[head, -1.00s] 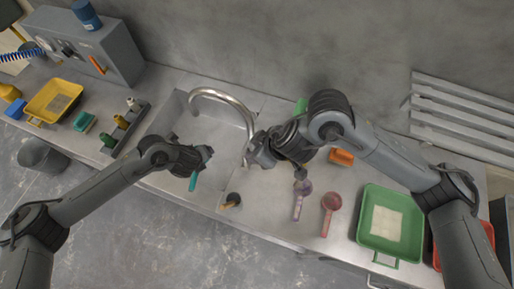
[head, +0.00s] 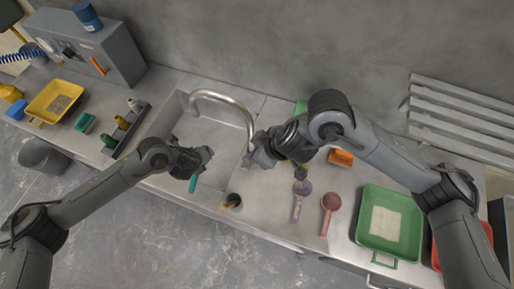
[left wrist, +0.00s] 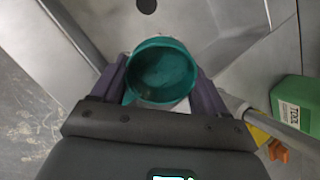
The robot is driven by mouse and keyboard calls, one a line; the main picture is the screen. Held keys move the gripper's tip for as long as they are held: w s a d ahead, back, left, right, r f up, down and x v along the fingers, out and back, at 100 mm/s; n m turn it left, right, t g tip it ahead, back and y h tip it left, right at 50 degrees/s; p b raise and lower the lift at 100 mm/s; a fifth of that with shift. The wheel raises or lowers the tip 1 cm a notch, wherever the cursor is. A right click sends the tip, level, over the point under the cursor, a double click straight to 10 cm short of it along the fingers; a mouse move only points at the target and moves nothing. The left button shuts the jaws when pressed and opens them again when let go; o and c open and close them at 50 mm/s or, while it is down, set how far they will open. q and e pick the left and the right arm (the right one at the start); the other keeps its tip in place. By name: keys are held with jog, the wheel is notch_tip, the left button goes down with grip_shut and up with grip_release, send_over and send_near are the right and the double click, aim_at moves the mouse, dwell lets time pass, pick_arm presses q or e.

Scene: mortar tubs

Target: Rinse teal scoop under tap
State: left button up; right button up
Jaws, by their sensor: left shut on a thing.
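The teal scoop (left wrist: 162,72) is in my left gripper (left wrist: 163,82), its round cup between the two purple fingers in the left wrist view. In the head view its teal handle (head: 193,183) hangs below my left gripper (head: 207,155), at the front part of the sink (head: 212,135). The cup is mostly hidden there by the gripper. The curved metal tap (head: 228,98) arches over the sink. My right gripper (head: 258,154) is at the tap's lower right end; its fingers are too small and covered to judge. No water is clearly visible.
A dark-topped tool (head: 232,201) lies at the counter's front edge. A purple scoop (head: 298,203), a pink scoop (head: 329,212) and a green tray (head: 389,224) are to the right. A grey rack (head: 125,130) and a yellow tray (head: 55,100) stand left of the sink.

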pick_arm(q)
jog(key=s+r+p, duration=0.1)
jog(key=s+p, duration=0.1)
jog(key=s+r+p, duration=0.2)
jog(key=shift+s+r, duration=0.2)
jog(key=shift+r, duration=0.1)
dwell(1.2)
